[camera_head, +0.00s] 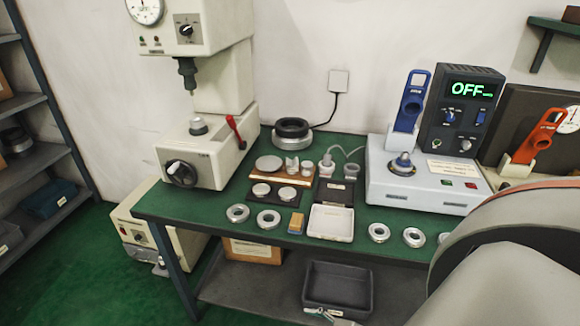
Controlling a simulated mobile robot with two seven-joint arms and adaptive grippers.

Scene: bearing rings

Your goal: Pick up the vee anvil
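Several small pale metal pieces stand on a wooden holder (262,181) on the green bench, right of the white press. One piece with what looks like a notched top, probably the vee anvil (292,168), stands in the middle of the holder. A flat round disc (269,164) is left of it, and a smaller piece (307,168) is right of it. The pieces are small, so their exact shapes are hard to tell. Neither gripper is in view. A large grey link of my own arm fills the lower right corner.
The press (205,150) with a red lever stands left of the holder. Round discs on a dark mat (262,200), metal rings (238,213) and an open case (331,223) lie in front. A heater unit (425,190) stands right.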

